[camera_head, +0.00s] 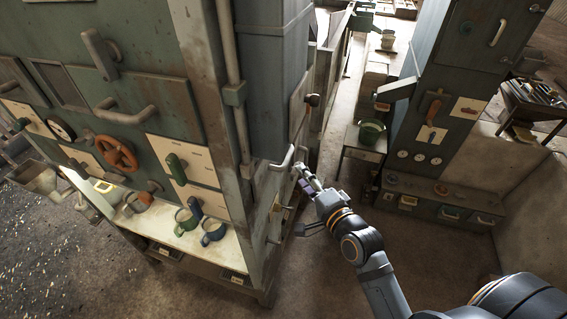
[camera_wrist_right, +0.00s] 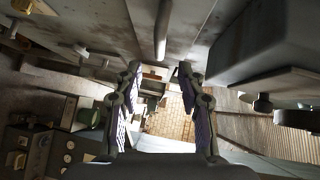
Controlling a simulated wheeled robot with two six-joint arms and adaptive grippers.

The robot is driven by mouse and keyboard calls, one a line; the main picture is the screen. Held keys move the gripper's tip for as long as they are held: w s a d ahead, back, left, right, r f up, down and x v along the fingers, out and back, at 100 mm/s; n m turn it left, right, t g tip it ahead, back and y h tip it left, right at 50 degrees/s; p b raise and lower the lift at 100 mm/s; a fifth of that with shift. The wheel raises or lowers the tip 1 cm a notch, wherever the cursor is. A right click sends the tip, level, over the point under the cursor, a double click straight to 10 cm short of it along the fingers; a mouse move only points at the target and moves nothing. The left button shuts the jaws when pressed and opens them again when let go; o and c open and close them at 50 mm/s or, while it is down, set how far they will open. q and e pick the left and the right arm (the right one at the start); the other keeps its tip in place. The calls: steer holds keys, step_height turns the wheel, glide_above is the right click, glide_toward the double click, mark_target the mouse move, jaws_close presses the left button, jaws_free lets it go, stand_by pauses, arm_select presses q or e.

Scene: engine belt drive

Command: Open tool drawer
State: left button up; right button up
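My right gripper (camera_head: 306,182) is beside the narrow side of the big grey-green cabinet (camera_head: 215,125), close to a pale bar handle (camera_head: 284,160). In the right wrist view, its two purple-padded fingers (camera_wrist_right: 160,68) are spread apart with no object between the pads. A grey bar (camera_wrist_right: 162,30) stands out from the cabinet face just beyond the fingertips, apart from them. I cannot tell for sure which front is the tool drawer, and no drawer there looks clearly pulled out. My left gripper is not in view.
A lower handle (camera_head: 274,230) sits on the same cabinet side. Mugs (camera_head: 212,230) stand on the cabinet shelf. A second cabinet (camera_head: 440,120) stands right, with a low drawer unit (camera_head: 430,203) at its foot. A green bucket (camera_head: 371,132) rests on a stand. Floor between is clear.

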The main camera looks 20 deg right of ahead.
mark_target(288, 156)
steer(key=p+x, duration=0.1)
steer(key=x, duration=0.9)
steer(key=shift+w+p, duration=0.2)
steer(key=shift+p, duration=0.1)
steer(key=shift+a, duration=0.1)
steer(key=shift+c, duration=0.2)
jaws_close()
